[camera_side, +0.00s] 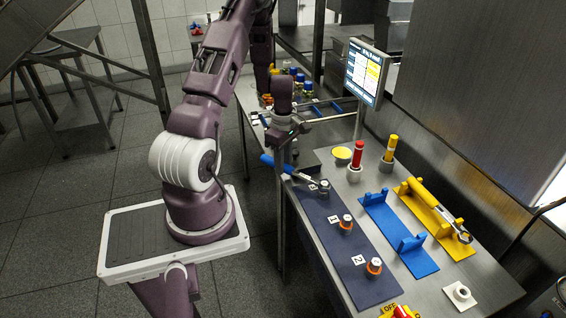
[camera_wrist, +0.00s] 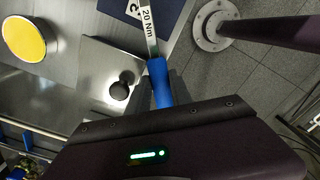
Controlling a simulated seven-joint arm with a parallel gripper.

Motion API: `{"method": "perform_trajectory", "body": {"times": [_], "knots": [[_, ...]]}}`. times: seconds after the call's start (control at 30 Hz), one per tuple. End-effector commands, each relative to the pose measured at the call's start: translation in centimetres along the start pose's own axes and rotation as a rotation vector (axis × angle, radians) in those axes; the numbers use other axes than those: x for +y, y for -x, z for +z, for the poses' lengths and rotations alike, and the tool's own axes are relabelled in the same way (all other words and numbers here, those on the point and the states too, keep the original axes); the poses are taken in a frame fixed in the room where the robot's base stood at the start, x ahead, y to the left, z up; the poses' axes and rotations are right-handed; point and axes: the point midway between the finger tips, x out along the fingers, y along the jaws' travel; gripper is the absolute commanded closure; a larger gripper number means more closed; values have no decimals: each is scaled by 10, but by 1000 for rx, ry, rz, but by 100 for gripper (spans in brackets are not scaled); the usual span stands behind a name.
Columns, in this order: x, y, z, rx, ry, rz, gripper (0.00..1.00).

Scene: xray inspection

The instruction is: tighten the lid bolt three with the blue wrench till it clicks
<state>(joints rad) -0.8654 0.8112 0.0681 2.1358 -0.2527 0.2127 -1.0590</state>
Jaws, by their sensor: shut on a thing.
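In the wrist view the blue handle (camera_wrist: 159,85) runs up from the jaws to a steel shaft marked 20 Nm. The wrench's far end reaches bolt three (camera_side: 324,186), beside a number plate. Whether the head is fully seated on it is too small to tell. In the wrist view the wrench head and bolt are out of frame. Bolts one (camera_side: 346,222) and two (camera_side: 374,266) stand upright on orange collars.
The blue rack (camera_side: 396,232) is empty. A yellow wrench lies in the yellow rack (camera_side: 452,245). Red (camera_side: 357,158) and yellow (camera_side: 390,150) cylinders stand in holders near a yellow disc (camera_side: 343,153). A monitor (camera_side: 366,72) rises behind.

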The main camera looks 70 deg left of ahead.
Motion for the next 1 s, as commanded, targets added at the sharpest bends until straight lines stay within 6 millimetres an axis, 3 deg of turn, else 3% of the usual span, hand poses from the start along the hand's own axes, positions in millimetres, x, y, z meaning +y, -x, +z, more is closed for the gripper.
{"method": "perform_trajectory", "body": {"times": [0.2,0.47,0.6,1.0], "knots": [[7,2,0,2,52,21,100],[3,2,0,2,73,23,100],[2,2,0,2,-54,19,100],[-2,1,-1,0,-20,13,100]]}}
